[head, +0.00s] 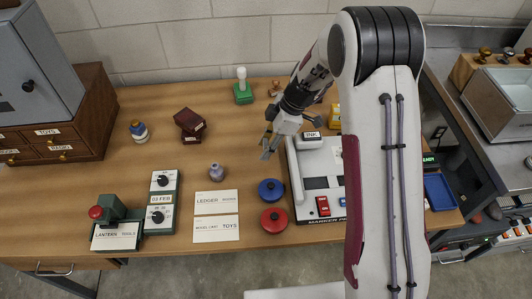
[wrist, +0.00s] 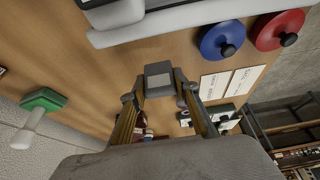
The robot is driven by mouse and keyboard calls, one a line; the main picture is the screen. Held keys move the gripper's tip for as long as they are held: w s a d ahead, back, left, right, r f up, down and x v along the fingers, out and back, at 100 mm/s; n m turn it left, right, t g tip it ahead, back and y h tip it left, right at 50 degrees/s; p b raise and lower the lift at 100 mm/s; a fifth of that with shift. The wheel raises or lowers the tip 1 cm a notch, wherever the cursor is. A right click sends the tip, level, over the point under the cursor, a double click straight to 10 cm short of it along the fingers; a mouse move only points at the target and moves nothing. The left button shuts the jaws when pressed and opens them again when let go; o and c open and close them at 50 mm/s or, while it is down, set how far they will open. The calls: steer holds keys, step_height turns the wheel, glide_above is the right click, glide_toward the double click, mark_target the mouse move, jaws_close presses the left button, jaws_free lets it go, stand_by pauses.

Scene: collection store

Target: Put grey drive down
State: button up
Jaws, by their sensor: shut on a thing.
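The grey drive (wrist: 158,72) is a small grey block with a lighter top face, held between the fingertips of my gripper (wrist: 158,90) in the wrist view. In the head view my gripper (head: 270,142) hangs over the middle of the wooden table, just left of the white marker panel (head: 318,205). The drive is hard to make out there, and its height above the table cannot be told exactly.
Blue (head: 271,190) and red (head: 274,220) round knobbed lids lie in front. Cards (head: 216,215), a purple-grey bottle (head: 217,172), dark red boxes (head: 190,125) and a green-based white-handled stamp (head: 243,92) stand around. The table between boxes and panel is clear.

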steer(key=shift+f, duration=1.85)
steer(key=shift+f, duration=0.1)
steer(key=o, duration=1.1)
steer(key=v, duration=1.2)
